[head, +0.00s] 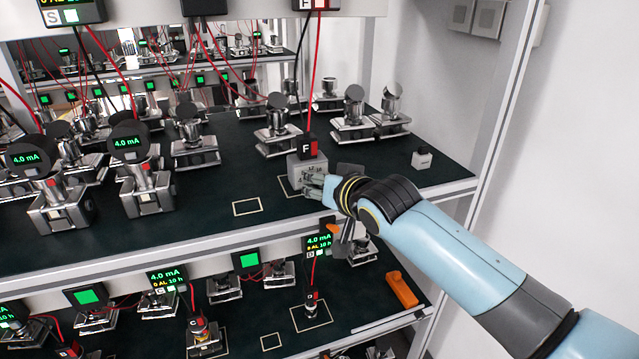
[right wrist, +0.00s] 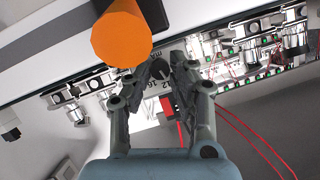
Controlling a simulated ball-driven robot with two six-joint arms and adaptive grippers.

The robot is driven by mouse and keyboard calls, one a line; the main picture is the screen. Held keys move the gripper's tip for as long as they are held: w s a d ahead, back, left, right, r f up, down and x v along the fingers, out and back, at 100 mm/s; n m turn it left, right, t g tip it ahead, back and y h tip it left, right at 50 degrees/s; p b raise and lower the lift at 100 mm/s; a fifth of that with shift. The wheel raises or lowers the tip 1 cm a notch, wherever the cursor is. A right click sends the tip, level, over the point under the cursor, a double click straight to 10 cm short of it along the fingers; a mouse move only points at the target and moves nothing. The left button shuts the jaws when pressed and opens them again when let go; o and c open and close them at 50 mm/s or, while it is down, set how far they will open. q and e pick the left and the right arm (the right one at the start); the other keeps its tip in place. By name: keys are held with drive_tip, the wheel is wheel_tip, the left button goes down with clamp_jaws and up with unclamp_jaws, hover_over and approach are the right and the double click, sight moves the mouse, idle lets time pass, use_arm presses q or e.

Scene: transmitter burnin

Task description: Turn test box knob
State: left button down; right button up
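The test box (head: 308,172) is a small grey box with a marked scale on its face. It stands on the upper dark shelf, with a black-and-red plug marked F (head: 308,147) on top. My right gripper (head: 314,186) is at the box's front face. In the right wrist view the two fingers (right wrist: 168,68) stand apart, on either side of a dark knob (right wrist: 160,70), with pale scale face showing between them. Whether they touch the knob is unclear. The scale (right wrist: 167,100) shows 12, 16 and mA. My left gripper does not show.
Several transmitters with 4.0 mA displays (head: 128,142) stand to the left. A lower shelf holds an orange piece (head: 402,289). An orange round thing (right wrist: 121,40) is near the right wrist. The shelf post (head: 500,110) rises at right.

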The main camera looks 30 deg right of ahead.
clamp_jaws()
drive_tip(key=shift+d+m+y+p, duration=0.1)
drive_tip(key=shift+m+y+p, duration=0.25)
drive_tip(key=shift+m+y, duration=0.2)
drive_tip(key=shift+m+t+y, duration=0.4)
drive_tip(key=shift+m+y, duration=0.05)
drive_tip(key=shift+m, duration=0.5)
drive_tip(key=o, duration=0.7)
unclamp_jaws()
drive_tip(key=shift+f, duration=0.1)
drive_tip(key=shift+s+d, duration=0.1)
drive_tip(key=shift+s, duration=0.05)
drive_tip(key=shift+v, duration=3.9)
